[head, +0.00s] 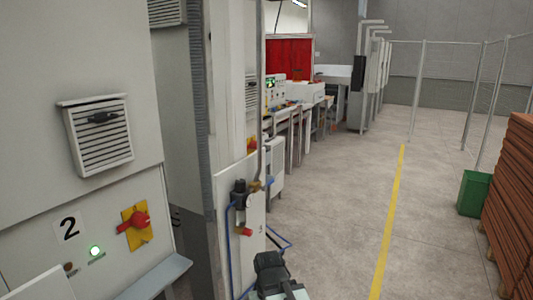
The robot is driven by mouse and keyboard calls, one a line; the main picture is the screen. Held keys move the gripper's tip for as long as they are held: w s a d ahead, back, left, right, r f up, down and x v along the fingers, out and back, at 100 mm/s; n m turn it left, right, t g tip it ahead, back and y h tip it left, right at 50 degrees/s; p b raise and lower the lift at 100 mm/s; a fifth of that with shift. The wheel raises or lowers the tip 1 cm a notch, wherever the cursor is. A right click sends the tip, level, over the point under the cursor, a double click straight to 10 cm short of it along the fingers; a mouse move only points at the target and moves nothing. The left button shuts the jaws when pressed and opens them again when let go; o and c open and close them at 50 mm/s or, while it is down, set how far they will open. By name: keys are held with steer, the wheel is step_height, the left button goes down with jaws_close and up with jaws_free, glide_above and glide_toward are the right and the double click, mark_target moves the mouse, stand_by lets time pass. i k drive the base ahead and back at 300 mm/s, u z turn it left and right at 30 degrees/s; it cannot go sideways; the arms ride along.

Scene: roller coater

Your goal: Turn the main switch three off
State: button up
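My gripper (270,264) appears as a dark end at the bottom centre, low over the floor and apart from both switches. Its fingers cannot be made out, and nothing is seen held.
A lit green lamp (95,251) is below the 2. A grey ledge (158,278) juts out below the near switch. A white panel with valve and blue hoses (241,215) stands near my gripper. The aisle with a yellow line (388,230) is clear; a green bin (473,193) stands right.

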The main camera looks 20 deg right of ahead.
mark_target(252, 145)
steer(key=k, duration=0.6)
steer(key=z, duration=1.5)
steer(key=i, duration=2.2)
steer(key=u, duration=2.85)
